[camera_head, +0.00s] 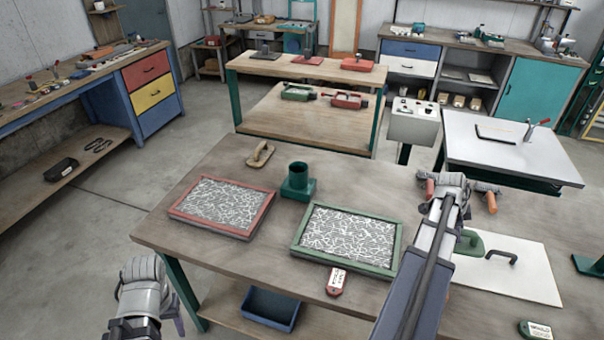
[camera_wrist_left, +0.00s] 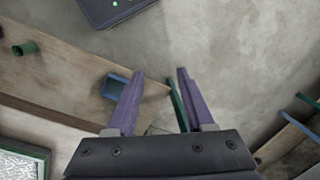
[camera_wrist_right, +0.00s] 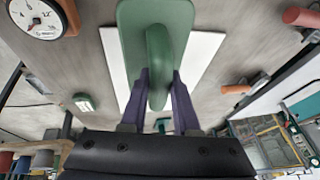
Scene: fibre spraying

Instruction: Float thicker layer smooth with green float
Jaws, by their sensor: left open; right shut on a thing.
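The green float (camera_head: 471,243) is at the right of the table over a white board (camera_head: 530,275), partly hidden by my right arm. In the right wrist view my right gripper (camera_wrist_right: 160,82) is shut on the handle of the float (camera_wrist_right: 132,35). I cannot tell whether the float touches the board. A red-framed tray (camera_head: 181,211) and a green-framed tray (camera_head: 298,236) each hold a pale fibre layer; which is thicker I cannot tell. My left gripper is open and empty in the left wrist view (camera_wrist_left: 160,78), off the table's left front.
A wooden float (camera_head: 261,154) and a green cup-shaped holder (camera_head: 297,184) stand behind the trays. A blue bin (camera_head: 270,307) sits on the lower shelf.

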